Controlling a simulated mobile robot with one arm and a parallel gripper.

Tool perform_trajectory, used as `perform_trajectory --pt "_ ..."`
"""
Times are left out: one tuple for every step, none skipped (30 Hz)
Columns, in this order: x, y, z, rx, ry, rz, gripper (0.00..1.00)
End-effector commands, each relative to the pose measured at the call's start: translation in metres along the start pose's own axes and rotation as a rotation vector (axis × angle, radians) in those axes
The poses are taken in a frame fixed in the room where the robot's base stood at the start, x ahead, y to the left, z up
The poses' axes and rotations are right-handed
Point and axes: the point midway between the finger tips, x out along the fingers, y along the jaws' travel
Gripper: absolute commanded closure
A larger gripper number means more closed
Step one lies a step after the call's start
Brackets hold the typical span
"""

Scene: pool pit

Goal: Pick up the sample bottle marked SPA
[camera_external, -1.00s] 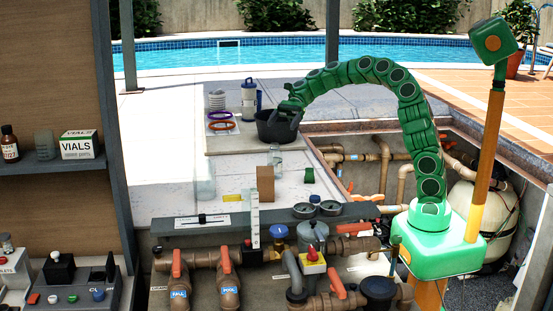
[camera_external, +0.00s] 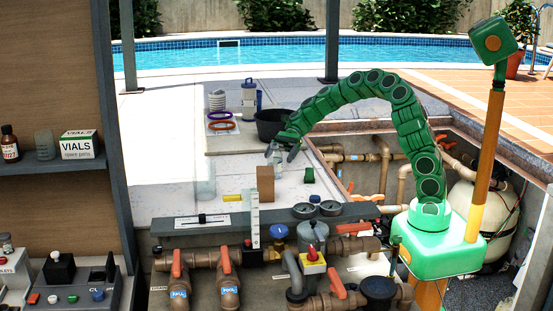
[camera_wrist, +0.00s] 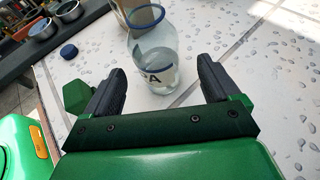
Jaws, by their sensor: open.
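My gripper is open and holds nothing. The rest of the label is turned away or too small to read.
A brown block (camera_external: 265,183) stands near the bottle, with a small green object (camera_external: 309,175) to its right. A black bowl (camera_external: 272,124) sits behind my gripper. A clear cylinder (camera_external: 205,180) stands left. The open pipe pit (camera_external: 365,158) is at right.

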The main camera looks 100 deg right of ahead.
Motion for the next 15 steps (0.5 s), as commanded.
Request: perform_trajectory --pt "0.002 0.000 0.001 0.000 0.000 0.000 0.11" --pt "0.004 0.001 0.001 0.000 0.000 0.001 0.11" --pt "0.006 0.001 0.001 0.000 -0.001 0.001 0.11" --pt "0.009 0.001 0.002 0.000 -0.001 0.002 0.11" --pt "0.012 0.002 0.003 0.000 -0.001 0.002 0.11" --pt "0.017 0.003 0.003 0.000 -0.002 0.004 0.11" --pt "0.021 0.003 0.004 0.000 -0.002 0.005 0.11" --pt "0.025 0.004 0.005 0.000 -0.003 0.005 0.11" --pt "0.030 0.005 0.006 0.000 -0.003 0.005 0.11" --pt "0.035 0.005 0.006 0.000 -0.002 0.005 0.11" --pt "0.039 0.004 0.006 0.000 -0.002 0.004 0.11" --pt "0.044 0.004 0.006 0.000 -0.001 0.003 0.11" --pt "0.046 0.003 0.005 -0.001 0.000 0.002 0.11" --pt "0.049 0.003 0.005 -0.001 0.000 0.001 0.11" --pt "0.051 0.003 0.005 -0.001 0.000 0.000 0.11"
